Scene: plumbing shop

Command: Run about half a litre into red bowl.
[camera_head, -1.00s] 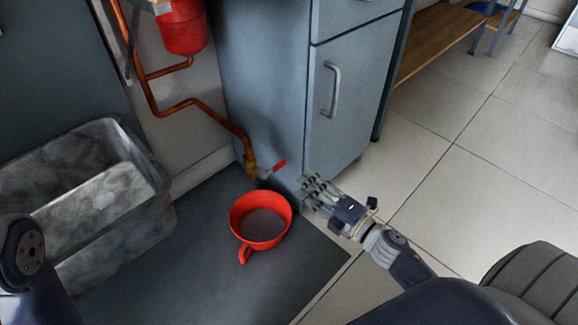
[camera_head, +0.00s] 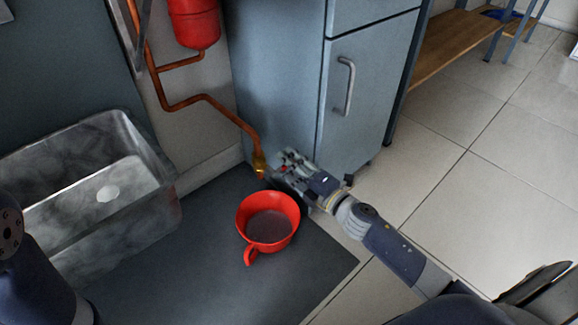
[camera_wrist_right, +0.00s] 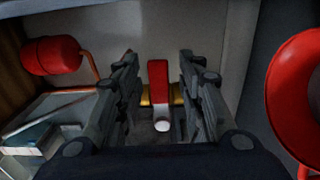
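The red bowl (camera_head: 288,236), with one handle, stands on the dark mat just below the brass tap (camera_head: 259,163); its edge also shows in the right wrist view (camera_wrist_right: 286,75). Its inside looks dark grey; I cannot tell how much water is in it. My right gripper (camera_head: 284,168) is at the tap, above the bowl's far rim. In the right wrist view its two fingers stand apart (camera_wrist_right: 158,62), with the tap's red lever (camera_wrist_right: 158,75) between them and a gap on each side. My left gripper is out of view.
A grey metal tub (camera_head: 150,165) stands left of the bowl. A grey-blue cabinet (camera_head: 360,100) is close behind my right gripper. A copper pipe (camera_head: 205,97) runs from a red vessel (camera_head: 195,22) down to the tap. Tiled floor (camera_head: 480,200) on the right is clear.

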